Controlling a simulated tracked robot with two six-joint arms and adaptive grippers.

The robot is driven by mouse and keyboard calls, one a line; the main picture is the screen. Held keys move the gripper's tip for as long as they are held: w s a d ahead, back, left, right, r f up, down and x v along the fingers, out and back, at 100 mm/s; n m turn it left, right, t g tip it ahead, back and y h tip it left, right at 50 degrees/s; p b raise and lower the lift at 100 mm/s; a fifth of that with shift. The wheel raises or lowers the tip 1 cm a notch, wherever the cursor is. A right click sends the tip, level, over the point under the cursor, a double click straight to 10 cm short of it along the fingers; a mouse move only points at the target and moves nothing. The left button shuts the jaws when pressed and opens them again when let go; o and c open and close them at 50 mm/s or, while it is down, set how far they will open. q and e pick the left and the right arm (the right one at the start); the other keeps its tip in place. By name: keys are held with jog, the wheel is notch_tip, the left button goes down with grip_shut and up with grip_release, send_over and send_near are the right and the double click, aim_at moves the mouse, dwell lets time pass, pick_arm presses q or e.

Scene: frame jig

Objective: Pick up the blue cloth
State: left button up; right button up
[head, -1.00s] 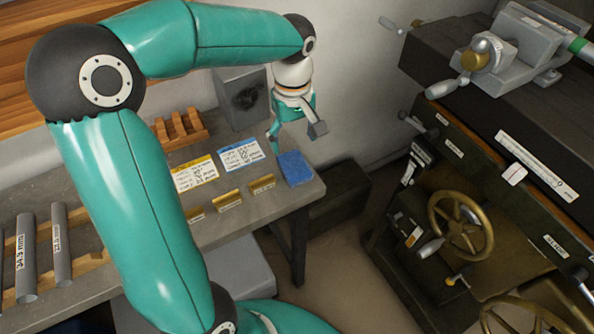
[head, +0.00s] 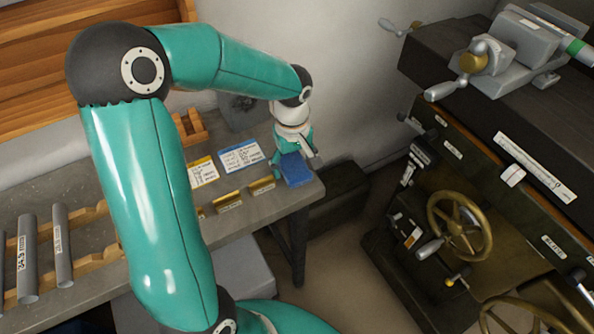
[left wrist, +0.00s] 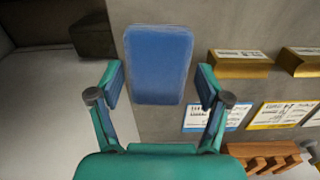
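The blue cloth (head: 296,170) lies folded flat near the right end of the grey workbench (head: 262,213). In the left wrist view the blue cloth (left wrist: 159,64) shows as a rounded rectangle ahead of the fingers. My left gripper (head: 295,158) is just over the cloth, pointing down, with part of it covering the cloth's far side. In the left wrist view my left gripper (left wrist: 160,88) is open, one finger on each side of the cloth's near end. I cannot tell whether the fingers touch the bench. My right gripper is not in view.
Cards (head: 240,155) and brass blocks (head: 262,186) lie left of the cloth. A wooden rack (head: 190,130) and a grey box (head: 240,110) stand behind. Labelled metal bars (head: 62,245) lie at the left. A machine with a handwheel (head: 460,225) stands right, across a floor gap.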

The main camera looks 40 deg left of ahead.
aim_at(293, 166)
pick_arm(q)
jog(key=c, duration=0.8)
jog(key=shift+o, duration=0.2)
jog(key=shift+r, duration=0.15)
notch_tip(293, 166, up, 20)
jog(key=p, duration=0.1)
jog(key=o, duration=0.3)
jog(key=shift+c, duration=1.3)
